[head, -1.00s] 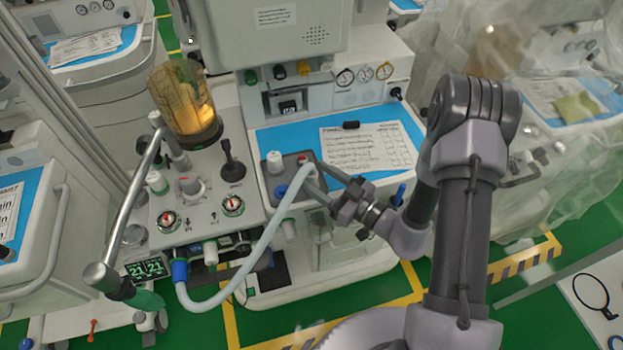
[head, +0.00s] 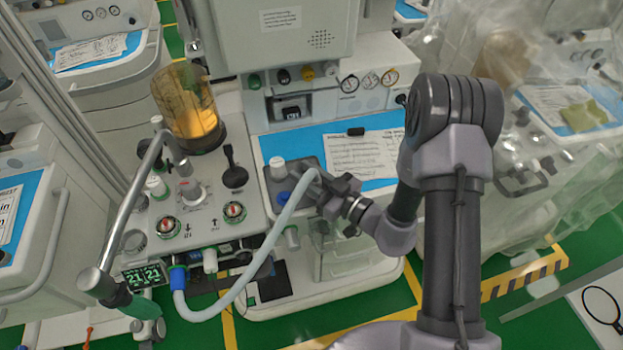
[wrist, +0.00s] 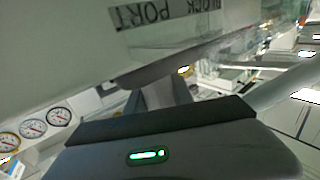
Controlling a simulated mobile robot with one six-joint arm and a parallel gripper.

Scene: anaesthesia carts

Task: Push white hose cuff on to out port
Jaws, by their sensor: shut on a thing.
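The pale hose (head: 262,255) runs from a blue cuff (head: 178,278) on the machine's front up to my gripper (head: 308,186). My gripper is shut on the hose's upper end, at the grey block (head: 270,188) on the blue work surface. The white cuff there is hidden by the jaws and the hose bend; I cannot tell whether it touches the block. A white stub (head: 210,260) sits just right of the blue cuff; I cannot read whether it is the out port. In the wrist view, a pale surface lettered "BLOCK PORT" (wrist: 165,14) lies close to the jaws.
The block carries a white knob (head: 277,166) and a blue fitting (head: 283,198). A black lever (head: 231,165) and an amber canister (head: 188,108) stand to the left. A silver rail (head: 125,215) is at far left. A paper sheet (head: 360,155) lies behind my gripper.

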